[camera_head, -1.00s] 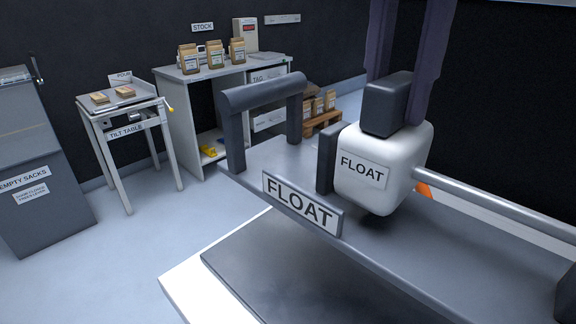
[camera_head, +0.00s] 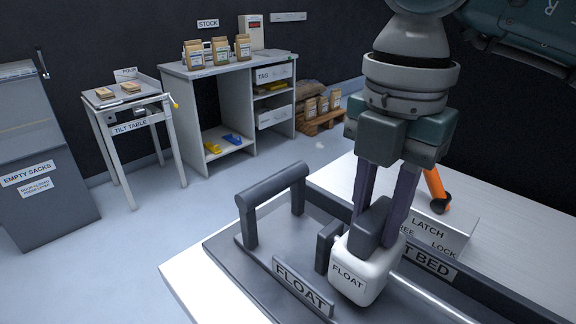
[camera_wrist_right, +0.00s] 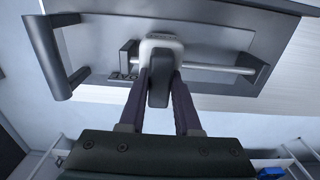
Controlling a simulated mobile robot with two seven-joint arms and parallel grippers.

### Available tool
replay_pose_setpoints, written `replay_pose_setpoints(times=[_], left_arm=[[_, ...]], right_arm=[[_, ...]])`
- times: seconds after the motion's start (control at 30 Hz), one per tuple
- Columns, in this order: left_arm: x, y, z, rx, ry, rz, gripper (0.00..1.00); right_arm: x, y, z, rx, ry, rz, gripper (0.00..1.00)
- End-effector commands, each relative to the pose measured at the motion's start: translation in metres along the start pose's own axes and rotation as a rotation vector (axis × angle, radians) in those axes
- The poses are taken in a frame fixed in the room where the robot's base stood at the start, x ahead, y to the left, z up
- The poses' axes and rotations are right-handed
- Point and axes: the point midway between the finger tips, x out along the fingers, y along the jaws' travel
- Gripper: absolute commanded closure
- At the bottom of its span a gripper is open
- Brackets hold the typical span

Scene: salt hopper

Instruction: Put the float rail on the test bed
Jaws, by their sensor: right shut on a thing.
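The float rail (camera_head: 262,236) is a grey plate with a bar handle (camera_head: 272,186), a FLOAT plate on its front edge, a metal rod and a white float block (camera_head: 362,270). My right gripper (camera_head: 376,222) points down with its fingers shut around the dark grip on top of the white block. The rail lies level over the dark test bed (camera_head: 222,250), whose label is partly covered by the gripper and block. I cannot tell whether it touches the bed. The right wrist view also shows the rail (camera_wrist_right: 105,30). My left gripper is not in view.
A latch box (camera_head: 440,232) with an orange lever (camera_head: 437,188) stands on the white bench just behind the bed. The tilt table (camera_head: 125,105), stock shelf (camera_head: 205,100) and empty sacks bin (camera_head: 40,190) stand farther off, across clear floor.

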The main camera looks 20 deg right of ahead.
Motion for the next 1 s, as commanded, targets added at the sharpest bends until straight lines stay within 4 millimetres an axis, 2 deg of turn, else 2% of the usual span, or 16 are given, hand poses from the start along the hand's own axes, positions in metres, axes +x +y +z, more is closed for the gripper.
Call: replay_pose_setpoints(times=[0.27,0.3,0.53,0.8,0.9,1.0], left_arm=[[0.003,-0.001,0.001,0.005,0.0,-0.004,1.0],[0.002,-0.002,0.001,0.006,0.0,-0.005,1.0],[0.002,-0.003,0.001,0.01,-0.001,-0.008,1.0],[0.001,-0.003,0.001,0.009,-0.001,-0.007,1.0],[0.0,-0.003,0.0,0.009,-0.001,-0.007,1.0],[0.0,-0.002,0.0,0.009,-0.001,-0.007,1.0]], right_arm=[[0.003,0.001,0.0,0.0,0.0,0.002,1.0],[0.002,0.0,0.0,0.0,0.0,0.0,0.65],[0.002,0.0,0.0,0.0,0.0,-0.001,0.39],[0.001,0.0,0.0,0.0,0.0,0.0,0.38],[-0.006,0.001,0.0,0.001,-0.001,0.002,0.38],[-0.022,0.001,0.0,0.0,-0.001,0.005,0.38]])
